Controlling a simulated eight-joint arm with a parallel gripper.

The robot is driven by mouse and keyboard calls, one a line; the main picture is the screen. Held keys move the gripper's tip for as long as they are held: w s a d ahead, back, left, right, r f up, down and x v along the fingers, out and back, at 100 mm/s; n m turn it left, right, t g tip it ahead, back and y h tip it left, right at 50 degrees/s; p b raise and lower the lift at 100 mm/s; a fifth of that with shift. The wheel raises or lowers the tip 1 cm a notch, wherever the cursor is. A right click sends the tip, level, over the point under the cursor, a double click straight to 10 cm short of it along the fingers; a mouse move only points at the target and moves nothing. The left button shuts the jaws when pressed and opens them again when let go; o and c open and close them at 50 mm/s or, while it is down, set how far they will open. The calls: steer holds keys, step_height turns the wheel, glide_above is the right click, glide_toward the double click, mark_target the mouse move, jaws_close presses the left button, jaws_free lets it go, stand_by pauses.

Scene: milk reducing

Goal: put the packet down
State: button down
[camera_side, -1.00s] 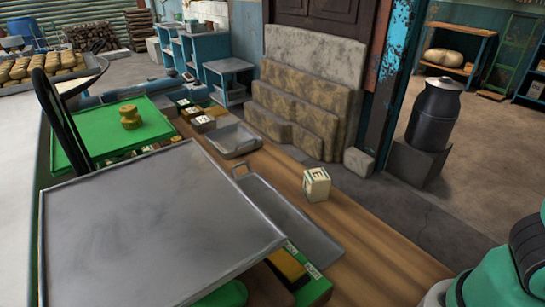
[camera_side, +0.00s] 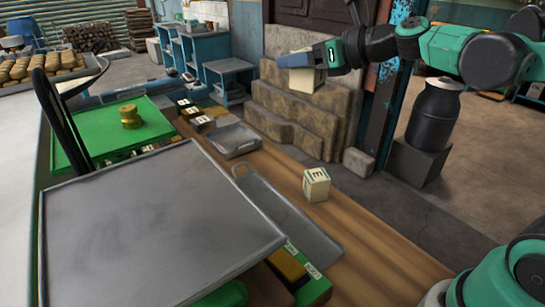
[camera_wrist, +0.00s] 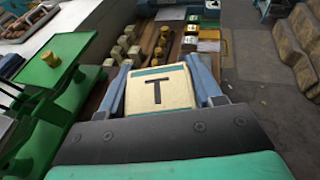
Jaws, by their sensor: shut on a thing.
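The packet (camera_side: 303,80) is a cream, box-shaped block. It is held in the air in front of the stacked stone slabs in the side view. Part of the packet is hidden behind the fingers in the side view. A similar cream packet marked E (camera_side: 316,184) stands on the wooden counter (camera_side: 385,262), apart from my gripper.
A large grey metal plate (camera_side: 155,230) covers the front left. A grey tray (camera_side: 290,218) and a small pan (camera_side: 235,140) lie along the counter. The counter right of the E packet is clear.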

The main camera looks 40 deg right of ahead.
steer(key=s+a+r+n+g+y, duration=0.1)
steer(key=a+r+n+g+y, duration=0.3)
steer(key=a, duration=0.4)
steer(key=a+r+n+g+y, duration=0.1)
steer(key=a+r+n+y, duration=0.2)
steer(key=a+r, duration=0.4)
steer(key=s+a+r+n+g+y, duration=0.3)
steer(key=s+a+r+n+g, duration=0.4)
steer(key=s+a, duration=0.6)
steer(key=shift+s+r+n+g, duration=0.15)
steer(key=shift+r+n+g, duration=0.15)
steer(key=shift+r+g, duration=0.65)
steer(key=shift+a+f, duration=0.1)
steer(key=shift+f, duration=0.1)
